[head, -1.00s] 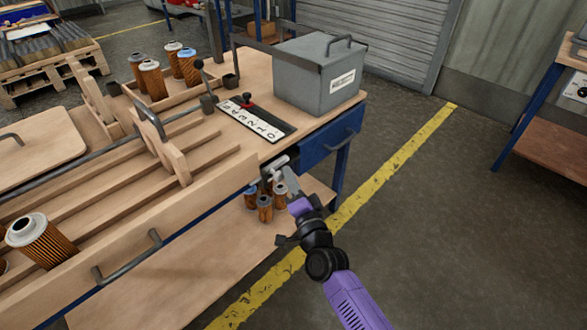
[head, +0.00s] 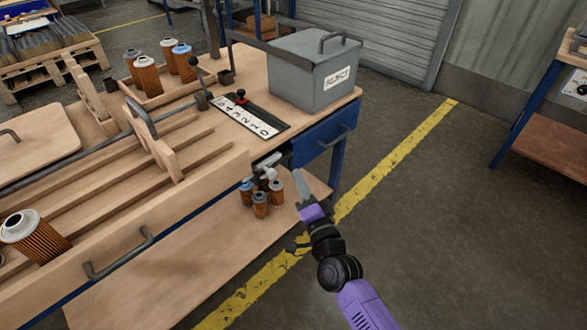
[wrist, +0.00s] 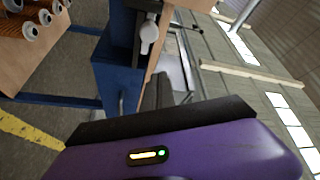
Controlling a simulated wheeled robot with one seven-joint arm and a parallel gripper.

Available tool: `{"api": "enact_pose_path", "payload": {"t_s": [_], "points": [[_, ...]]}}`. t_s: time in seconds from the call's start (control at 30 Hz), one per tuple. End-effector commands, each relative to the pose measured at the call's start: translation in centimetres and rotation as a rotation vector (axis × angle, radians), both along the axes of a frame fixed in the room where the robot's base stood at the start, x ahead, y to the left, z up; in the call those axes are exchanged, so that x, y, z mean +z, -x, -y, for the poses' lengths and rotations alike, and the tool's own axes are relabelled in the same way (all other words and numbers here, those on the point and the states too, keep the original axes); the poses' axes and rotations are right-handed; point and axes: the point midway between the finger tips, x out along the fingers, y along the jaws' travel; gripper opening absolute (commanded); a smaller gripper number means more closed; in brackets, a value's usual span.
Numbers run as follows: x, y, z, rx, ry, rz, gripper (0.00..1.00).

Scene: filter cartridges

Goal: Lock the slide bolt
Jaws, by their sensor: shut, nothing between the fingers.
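The slide bolt (head: 266,164) is a small pale metal bolt on the front edge of the workbench, left of the blue drawer. A pale rounded part of it, likely its knob, shows in the wrist view (wrist: 149,36) near the top centre. I cannot tell whether its bar is in or out of its catch. My gripper (head: 299,176) is shut and empty, just right of the bolt and in front of the drawer, with a gap between them. In the wrist view my gripper's dark fingers (wrist: 162,92) show only partly, below the bolt.
The blue drawer (head: 322,140) has a handle close to my gripper. Several filter cartridges (head: 261,204) stand on the lower shelf below the bolt. A grey reject box (head: 305,80) and a numbered strip (head: 250,118) are on the bench top.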

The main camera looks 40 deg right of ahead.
Motion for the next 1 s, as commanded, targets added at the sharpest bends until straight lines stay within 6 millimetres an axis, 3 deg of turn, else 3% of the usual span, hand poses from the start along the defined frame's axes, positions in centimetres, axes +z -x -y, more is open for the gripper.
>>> {"api": "enact_pose_path", "payload": {"t_s": [0.1,0.3,1.0], "points": [[-0.4,1.9,-0.9,0.002,-0.001,-0.002,0.0],[-0.6,3.7,-1.6,0.001,-0.001,0.0,0.0],[-0.6,4.1,-1.7,0.0,0.001,0.0,0.0]]}}
